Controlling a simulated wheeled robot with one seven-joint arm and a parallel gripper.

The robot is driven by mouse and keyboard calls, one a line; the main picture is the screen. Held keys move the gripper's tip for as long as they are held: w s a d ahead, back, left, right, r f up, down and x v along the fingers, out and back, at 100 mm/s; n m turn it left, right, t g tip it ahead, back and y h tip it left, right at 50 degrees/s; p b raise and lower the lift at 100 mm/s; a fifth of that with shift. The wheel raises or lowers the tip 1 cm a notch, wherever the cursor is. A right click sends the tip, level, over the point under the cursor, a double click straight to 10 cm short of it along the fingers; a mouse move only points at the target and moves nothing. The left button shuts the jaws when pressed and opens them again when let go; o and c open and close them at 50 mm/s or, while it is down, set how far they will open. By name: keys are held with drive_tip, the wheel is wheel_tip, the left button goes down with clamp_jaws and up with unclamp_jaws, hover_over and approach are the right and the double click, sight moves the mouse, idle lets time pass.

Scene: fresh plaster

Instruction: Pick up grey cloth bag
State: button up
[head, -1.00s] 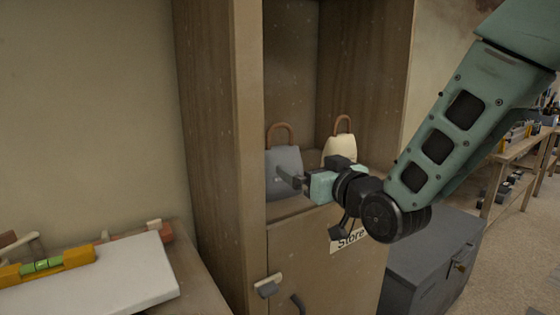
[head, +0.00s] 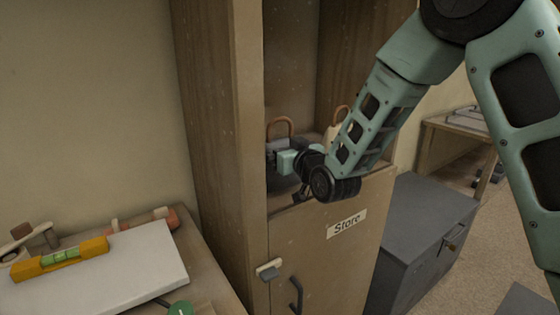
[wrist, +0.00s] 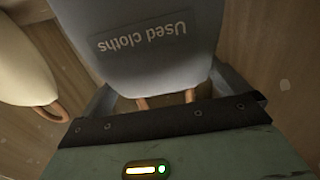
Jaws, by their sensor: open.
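The grey cloth bag (wrist: 150,25) fills the upper middle of the wrist view, with its "Used cloths" label upside down. Its brown handle (wrist: 190,96) points at my gripper's palm. My gripper (wrist: 165,85) is open, with one grey finger on each side of the bag's handle end; I cannot tell whether they touch it. In the head view my gripper (head: 281,160) is inside the cupboard niche at the bag. There the bag's handle (head: 280,121) shows above my gripper, and most of its body is hidden behind it.
A cream bag (wrist: 22,62) stands to the right of the grey one, mostly behind my arm in the head view. The wooden cupboard (head: 245,150) has a side wall close left of my gripper and a "Store" door (head: 345,225) below. A grey chest (head: 425,230) stands right.

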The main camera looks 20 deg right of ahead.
drive_tip(key=shift+p+x, duration=0.3)
drive_tip(key=shift+x, duration=1.2)
drive_tip(key=c, duration=1.1)
drive_tip(key=shift+r, duration=0.1)
drive_tip(key=shift+r, duration=0.1)
wheel_tip(320, 180, up, 10)
drive_tip(key=shift+f+b, duration=0.1)
drive_tip(key=shift+b, duration=0.65)
